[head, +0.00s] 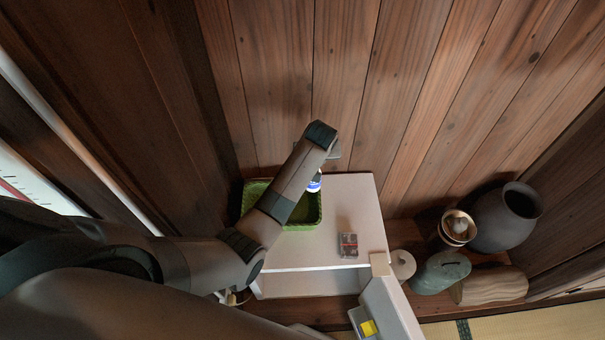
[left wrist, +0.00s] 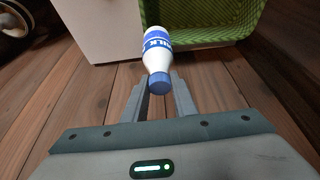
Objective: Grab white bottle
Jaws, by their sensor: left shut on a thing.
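The white bottle (left wrist: 156,45) has blue bands and lettering, and its blue cap end points toward my left gripper (left wrist: 158,98) in the left wrist view. The fingers are shut on the bottle at the cap end. In the head view only a small part of the bottle (head: 315,183) shows below my left wrist, by the green basket (head: 308,221). My arm hides part of the basket and most of the left gripper. I cannot tell whether the bottle touches the basket. The right gripper is not in view.
The basket sits on a white cabinet (head: 355,200) against the wooden wall. A small dark-and-red box (head: 348,245) lies on its top.

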